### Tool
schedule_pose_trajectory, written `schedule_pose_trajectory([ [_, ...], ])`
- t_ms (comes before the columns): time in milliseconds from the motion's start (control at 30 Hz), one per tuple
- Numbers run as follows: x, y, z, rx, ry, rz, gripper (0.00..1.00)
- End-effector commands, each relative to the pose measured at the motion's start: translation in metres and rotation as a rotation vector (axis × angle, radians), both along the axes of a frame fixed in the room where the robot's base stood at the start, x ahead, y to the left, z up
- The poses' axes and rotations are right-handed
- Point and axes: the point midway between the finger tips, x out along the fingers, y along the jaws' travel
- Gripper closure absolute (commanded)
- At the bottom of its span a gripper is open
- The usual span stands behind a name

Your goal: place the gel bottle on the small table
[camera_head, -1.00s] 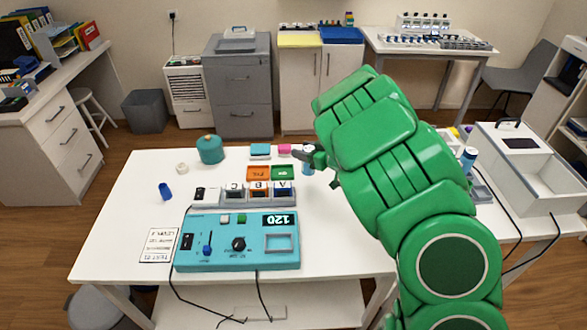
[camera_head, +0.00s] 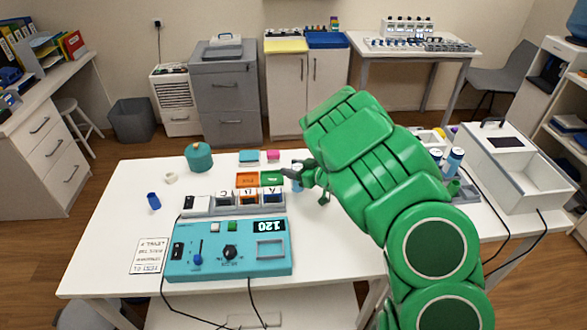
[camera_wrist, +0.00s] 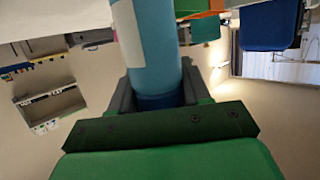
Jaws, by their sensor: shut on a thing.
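My gripper (camera_head: 298,173) is shut on a light blue bottle (camera_wrist: 150,50) with a pale label and a dark blue end. In the wrist view the bottle sits between the two dark fingers of my gripper (camera_wrist: 157,97). I cannot tell whether the bottle touches the table. Another white table (camera_head: 400,50) stands at the back wall with equipment on it. Which one is the small table is unclear.
A large grey-white box (camera_head: 510,165) stands at right. Grey drawers (camera_head: 228,95) and a white cabinet (camera_head: 308,95) stand behind, beyond open floor.

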Motion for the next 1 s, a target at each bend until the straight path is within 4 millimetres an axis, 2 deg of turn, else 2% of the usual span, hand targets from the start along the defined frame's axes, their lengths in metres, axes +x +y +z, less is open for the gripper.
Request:
schedule_pose_trajectory([
  [67,0.000,0.000,-0.002,0.001,0.001,0.000,0.92],
  [100,0.000,0.000,-0.002,0.000,0.000,0.000,0.47],
  [233,0.000,0.000,-0.002,0.000,0.000,0.000,0.27],
  [633,-0.001,-0.001,0.002,0.000,0.000,-0.001,0.27],
  [767,-0.011,-0.013,0.007,0.000,-0.002,-0.002,0.27],
  [1000,-0.041,-0.042,0.019,-0.001,0.001,-0.004,0.27],
])
